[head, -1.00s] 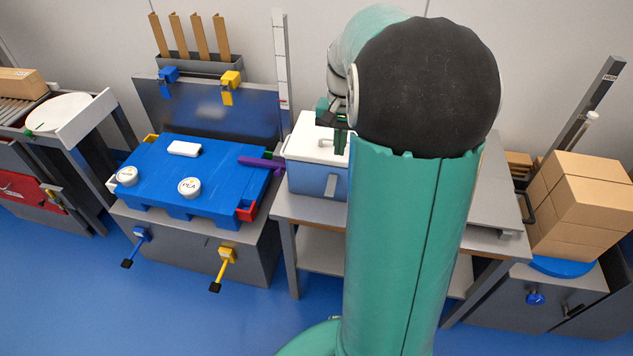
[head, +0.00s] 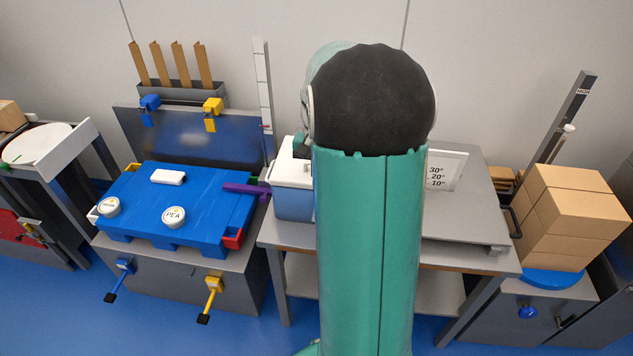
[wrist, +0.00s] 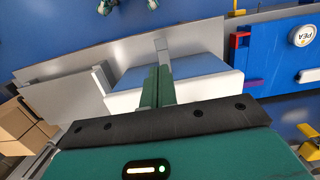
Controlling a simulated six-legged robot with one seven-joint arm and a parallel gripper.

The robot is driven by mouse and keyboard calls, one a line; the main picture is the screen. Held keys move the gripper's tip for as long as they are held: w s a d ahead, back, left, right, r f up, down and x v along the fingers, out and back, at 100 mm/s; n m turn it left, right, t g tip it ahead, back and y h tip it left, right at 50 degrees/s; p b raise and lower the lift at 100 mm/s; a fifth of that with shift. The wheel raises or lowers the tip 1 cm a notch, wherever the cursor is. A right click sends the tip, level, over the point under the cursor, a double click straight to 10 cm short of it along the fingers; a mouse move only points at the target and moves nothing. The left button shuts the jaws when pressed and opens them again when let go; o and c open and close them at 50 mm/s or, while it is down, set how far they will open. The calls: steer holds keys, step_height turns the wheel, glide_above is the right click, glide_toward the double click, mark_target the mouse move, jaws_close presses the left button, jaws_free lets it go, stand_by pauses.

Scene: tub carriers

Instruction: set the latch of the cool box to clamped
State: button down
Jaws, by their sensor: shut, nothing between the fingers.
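The cool box has a blue body (head: 293,205) and a white lid (head: 291,174). It stands on the grey bench, and my arm covers its right part in the head view. In the wrist view its blue front (wrist: 200,66) and white lid (wrist: 205,87) show on both sides of my fingers. The grey latch (wrist: 161,46) is a short bar at the front of the box, just beyond my fingertips; its lower part is hidden by them. My gripper (wrist: 158,70) is shut and empty, over the lid and close to the latch. I cannot tell whether they touch.
A blue pallet-like block (head: 190,205) with white tubs stands left of the box, and a purple bar (head: 245,189) reaches toward the box. An angle board (head: 445,170) stands on the bench at right. Stacked cartons (head: 575,205) stand farther right.

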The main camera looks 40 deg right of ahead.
steer(key=f, duration=0.8)
steer(key=s+a+f, duration=0.1)
steer(key=f, duration=0.2)
steer(key=shift+f, duration=0.4)
